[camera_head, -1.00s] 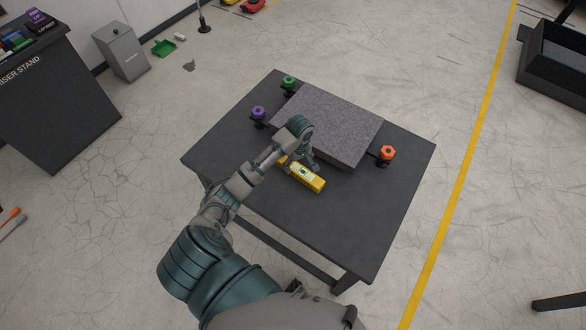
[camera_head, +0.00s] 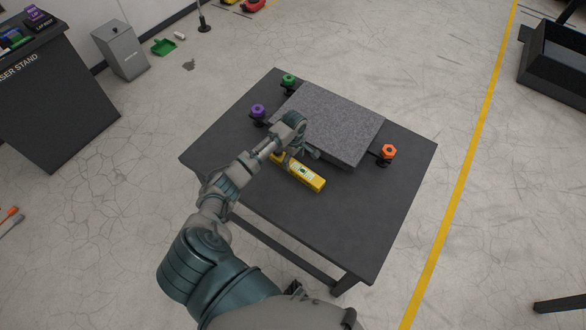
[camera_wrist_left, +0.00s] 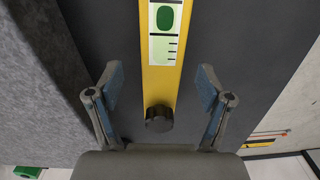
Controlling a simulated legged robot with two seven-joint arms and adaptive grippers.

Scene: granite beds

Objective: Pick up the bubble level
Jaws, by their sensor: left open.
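The yellow bubble level (camera_head: 307,178) lies on the dark table (camera_head: 330,232) in front of the granite slab. In the left wrist view the level (camera_wrist_left: 158,75) runs between the fingers, with a green vial in a white label and a dark round knob near the palm. My left gripper (camera_wrist_left: 160,85) is open, with one finger on each side of the level and gaps on both sides. In the head view my left gripper (camera_head: 297,155) is over the level's far-left end and partly hides it. My right gripper is not in view.
The granite slab (camera_head: 335,120) sits just behind the level, close to my left gripper. Purple (camera_head: 258,111), green (camera_head: 288,80) and orange (camera_head: 388,152) knobs stand around the slab. The front of the table is clear.

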